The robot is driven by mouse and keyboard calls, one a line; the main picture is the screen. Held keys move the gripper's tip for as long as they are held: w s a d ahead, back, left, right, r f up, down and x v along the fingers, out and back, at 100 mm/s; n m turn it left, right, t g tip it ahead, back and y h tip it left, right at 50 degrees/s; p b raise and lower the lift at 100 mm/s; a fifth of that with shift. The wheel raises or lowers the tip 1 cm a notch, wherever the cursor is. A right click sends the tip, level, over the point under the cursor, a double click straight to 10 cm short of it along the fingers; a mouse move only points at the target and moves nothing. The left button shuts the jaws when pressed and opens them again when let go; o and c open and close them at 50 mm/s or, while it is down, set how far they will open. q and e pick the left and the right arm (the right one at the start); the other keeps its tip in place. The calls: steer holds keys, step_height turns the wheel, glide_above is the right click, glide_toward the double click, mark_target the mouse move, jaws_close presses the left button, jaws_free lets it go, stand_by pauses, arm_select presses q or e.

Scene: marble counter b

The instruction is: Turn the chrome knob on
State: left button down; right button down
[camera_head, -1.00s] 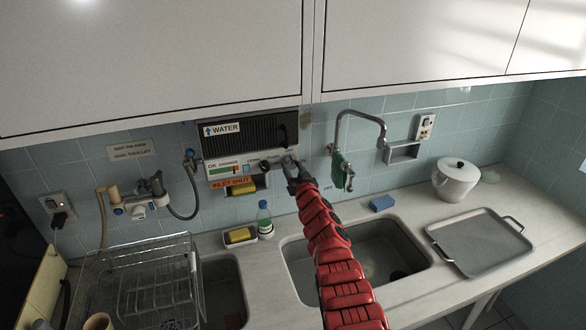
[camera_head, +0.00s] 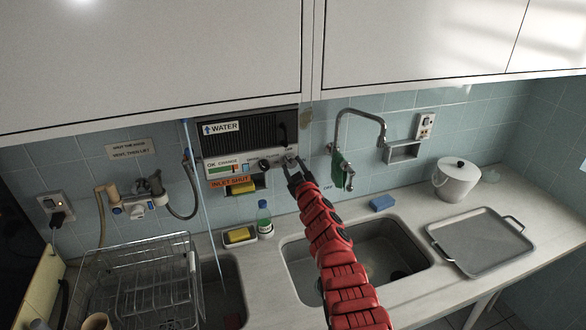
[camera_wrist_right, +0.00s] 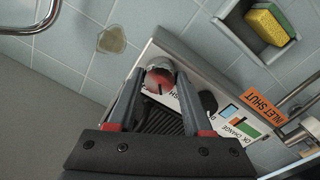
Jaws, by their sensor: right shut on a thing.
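The chrome knob (camera_wrist_right: 160,76) is on the front panel of the water unit (camera_head: 248,137), near its right end. In the right wrist view it sits between the two fingers of my right gripper (camera_wrist_right: 158,84), with a red mark on it. My right gripper (camera_head: 291,165) is shut on the knob in the head view too, where the fingers hide much of it. A dark round knob (camera_head: 264,165) is beside it on the same panel. My left gripper is not in view.
A bottle (camera_head: 264,218) and a yellow sponge in a tray (camera_head: 239,236) stand below the unit. A dish rack (camera_head: 150,285) is at the left. Cabinets (camera_head: 150,60) hang above.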

steer(key=n+b, duration=0.1)
steer(key=n, duration=0.5)
steer(key=shift+f+n, duration=0.15)
steer(key=shift+n, duration=0.25)
steer(key=n+b, duration=0.1)
steer(key=n, duration=0.4)
steer(key=shift+d, duration=0.1)
steer(key=shift+n, duration=0.4)
steer(key=shift+c, duration=1.6)
jaws_free()
steer(key=shift+r, duration=0.2)
